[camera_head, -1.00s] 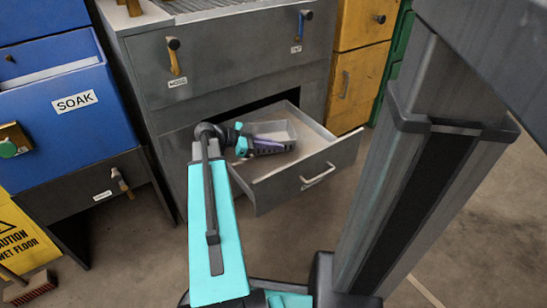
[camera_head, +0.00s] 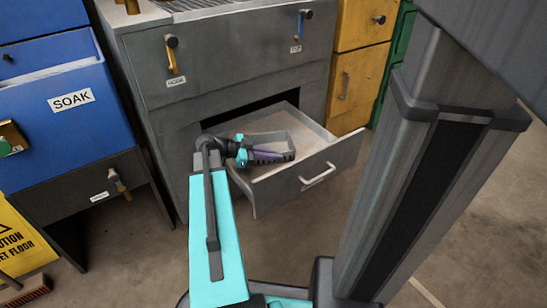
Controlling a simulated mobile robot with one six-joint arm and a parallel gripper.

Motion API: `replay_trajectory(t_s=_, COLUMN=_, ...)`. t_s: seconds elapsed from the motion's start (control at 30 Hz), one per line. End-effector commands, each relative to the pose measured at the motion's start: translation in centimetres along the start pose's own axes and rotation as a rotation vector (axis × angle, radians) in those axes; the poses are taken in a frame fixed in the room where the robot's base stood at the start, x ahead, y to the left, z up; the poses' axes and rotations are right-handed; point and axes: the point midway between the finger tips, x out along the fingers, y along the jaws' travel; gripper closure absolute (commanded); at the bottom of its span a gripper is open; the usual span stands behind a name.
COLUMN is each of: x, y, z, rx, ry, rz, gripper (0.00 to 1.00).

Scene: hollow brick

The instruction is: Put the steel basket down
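The steel basket (camera_head: 268,139) is a small grey open box in the open grey drawer (camera_head: 325,158), towards its back left. My gripper (camera_head: 284,156), with dark purple fingers and a teal part, lies along the basket's near wall and appears shut on it. The fingers hide part of that wall. The basket looks level and low inside the drawer. I cannot tell whether its underside touches the drawer floor.
The drawer front has a metal handle (camera_head: 318,177). Bare drawer floor shows right of the basket. The grey cabinet (camera_head: 220,60) rises behind. A blue cabinet labelled SOAK (camera_head: 60,130) and a yellow caution sign (camera_head: 20,245) stand left. Yellow drawers (camera_head: 355,60) stand right.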

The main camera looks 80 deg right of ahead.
Motion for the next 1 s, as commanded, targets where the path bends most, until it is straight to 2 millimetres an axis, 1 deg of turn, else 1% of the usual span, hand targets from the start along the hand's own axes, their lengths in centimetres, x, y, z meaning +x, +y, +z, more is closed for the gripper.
replay_trajectory(t_s=0.17, x=0.1, y=0.0, z=0.2, rx=0.001, ry=0.001, rz=-0.001, gripper=1.0)
replay_trajectory(t_s=0.2, x=0.0, y=0.0, z=0.1, rx=0.0, ry=0.0, rz=-0.001, gripper=0.9)
replay_trajectory(t_s=0.27, x=0.0, y=0.0, z=0.1, rx=0.0, ry=0.0, rz=-0.001, gripper=0.8)
replay_trajectory(t_s=0.3, x=0.0, y=0.0, z=0.1, rx=0.0, ry=0.0, rz=-0.001, gripper=0.78)
replay_trajectory(t_s=0.73, x=-0.1, y=0.0, z=-0.1, rx=0.0, ry=0.0, rz=-0.001, gripper=0.78)
replay_trajectory(t_s=0.87, x=-1.3, y=-0.1, z=-0.1, rx=-0.001, ry=-0.001, rz=-0.003, gripper=0.78)
replay_trajectory(t_s=1.0, x=-3.0, y=-0.1, z=-0.2, rx=-0.001, ry=-0.001, rz=-0.004, gripper=0.78)
